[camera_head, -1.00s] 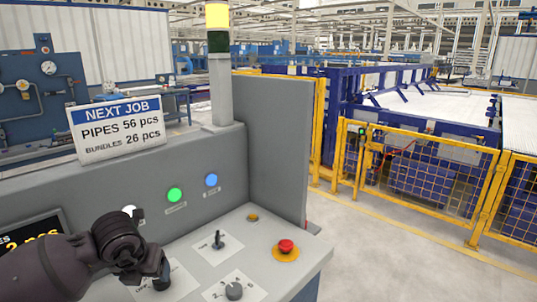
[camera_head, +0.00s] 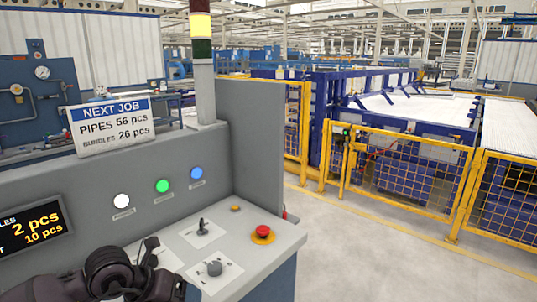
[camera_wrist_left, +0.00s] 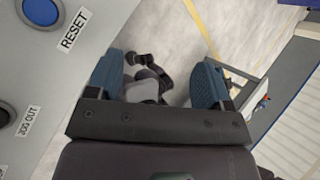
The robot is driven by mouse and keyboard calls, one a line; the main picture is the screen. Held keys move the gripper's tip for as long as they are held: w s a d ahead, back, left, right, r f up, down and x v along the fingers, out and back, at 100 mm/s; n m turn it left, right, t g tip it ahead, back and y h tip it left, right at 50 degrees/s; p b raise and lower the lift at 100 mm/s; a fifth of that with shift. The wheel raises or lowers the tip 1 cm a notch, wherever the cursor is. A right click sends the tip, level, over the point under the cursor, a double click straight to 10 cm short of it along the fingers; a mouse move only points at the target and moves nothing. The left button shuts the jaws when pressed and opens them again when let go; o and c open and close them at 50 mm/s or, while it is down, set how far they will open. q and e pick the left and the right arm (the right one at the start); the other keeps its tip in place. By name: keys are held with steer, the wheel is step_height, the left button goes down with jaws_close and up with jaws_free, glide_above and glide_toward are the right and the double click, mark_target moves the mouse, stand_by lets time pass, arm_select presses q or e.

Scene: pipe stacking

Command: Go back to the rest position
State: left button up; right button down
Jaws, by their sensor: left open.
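My left gripper (camera_wrist_left: 158,82) is open in the left wrist view, with blue fingers apart and nothing held between them. In the head view my dark left arm is low at the bottom left, over the front of the grey control console (camera_head: 270,235). The fingers cannot be made out clearly there. The wrist view shows the blue reset button (camera_wrist_left: 40,12) and a dark jog-out button (camera_wrist_left: 5,115) to the left of the fingers, apart from them. My right gripper is not in view.
The console carries white (camera_head: 121,201), green (camera_head: 162,186) and blue (camera_head: 196,173) buttons, a lever (camera_head: 202,226), a knob (camera_head: 214,268) and a red emergency stop (camera_head: 263,233). A display (camera_head: 35,229) is at left. Yellow fencing (camera_head: 400,170) stands beyond clear floor at right.

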arm_select(q)
steer(key=s+d+r+n+t+h, duration=0.3)
steer(key=r+n+t+h, duration=0.1)
steer(key=r+h, duration=0.15)
steer(key=s+d+r+n+t+h, duration=0.2)
steer(key=d+r+n+t+h, duration=0.15)
steer(key=r+h, duration=0.2)
steer(key=s+a+f+n+t+y, duration=0.15)
steer(key=a+n+t+y, duration=0.25)
steer(key=a+n+y, duration=0.45)
steer(key=w+a+f+n+t+y, duration=0.1)
steer(key=a+f+n+t+y, duration=0.3)
steer(key=n+y, duration=0.75)
steer(key=s+a+f+n+g+y, duration=0.2)
steer(key=s+a+f+n+g, duration=0.3)
steer(key=s+f+n+g, duration=0.15)
steer(key=s+d+f+n+g+h, duration=0.2)
steer(key=s+f+g+h, duration=0.2)
steer(key=s+f+g, duration=0.8)
steer(key=w+f+t, duration=0.4)
steer(key=f+t, duration=0.4)
steer(key=t, duration=0.2)
steer(key=shift+w+f+m+h, duration=0.2)
steer(key=shift+w+m+h, duration=0.1)
steer(key=shift+w, duration=0.05)
